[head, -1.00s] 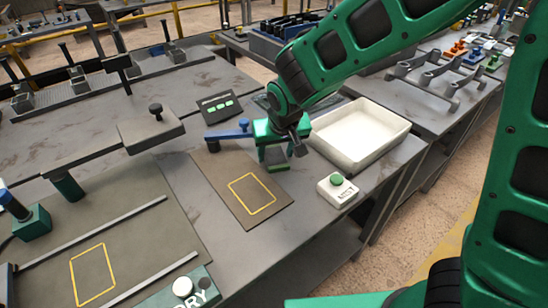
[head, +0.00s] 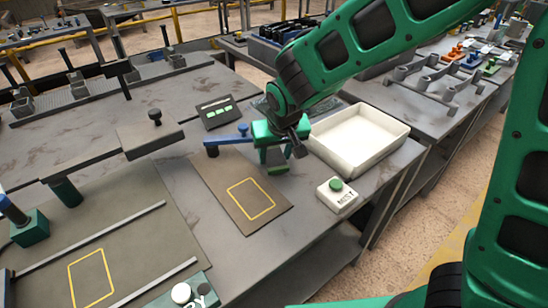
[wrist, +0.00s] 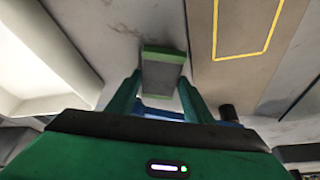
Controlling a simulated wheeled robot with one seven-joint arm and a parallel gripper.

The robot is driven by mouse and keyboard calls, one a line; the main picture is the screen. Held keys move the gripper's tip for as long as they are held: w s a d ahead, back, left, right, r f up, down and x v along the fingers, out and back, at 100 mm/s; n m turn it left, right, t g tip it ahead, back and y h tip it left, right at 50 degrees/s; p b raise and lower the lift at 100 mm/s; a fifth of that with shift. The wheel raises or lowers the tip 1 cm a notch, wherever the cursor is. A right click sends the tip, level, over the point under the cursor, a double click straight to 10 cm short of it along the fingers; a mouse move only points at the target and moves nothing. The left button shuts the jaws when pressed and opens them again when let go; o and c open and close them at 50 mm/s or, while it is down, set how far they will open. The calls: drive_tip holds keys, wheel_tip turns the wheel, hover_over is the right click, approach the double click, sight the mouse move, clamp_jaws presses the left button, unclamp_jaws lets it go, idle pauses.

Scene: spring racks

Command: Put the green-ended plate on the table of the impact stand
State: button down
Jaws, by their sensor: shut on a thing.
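The green-ended plate shows in the wrist view (wrist: 163,75) as a grey slab with a green strip at each end. My gripper (wrist: 161,88) is shut on it, with one green finger at each side. In the head view my gripper (head: 274,158) is between the brown mat and the white tray, with the plate (head: 278,170) low at its fingertips. I cannot tell if the plate touches the surface below. A brown mat with a yellow outline (head: 245,205) lies just in front. I cannot tell surely which part is the impact stand's table.
A white tray (head: 402,137) stands right of my gripper, and a white box with a green button (head: 337,193) in front. A blue bar (head: 226,139) and a dark panel with green marks (head: 217,113) are close on the left. A railed board (head: 125,240) lies at front left.

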sight(278, 167)
drive_tip(key=s, duration=0.3)
drive_tip(key=shift+s+d, duration=0.35)
wheel_tip(278, 167, up, 14)
drive_tip(key=shift+s, duration=0.2)
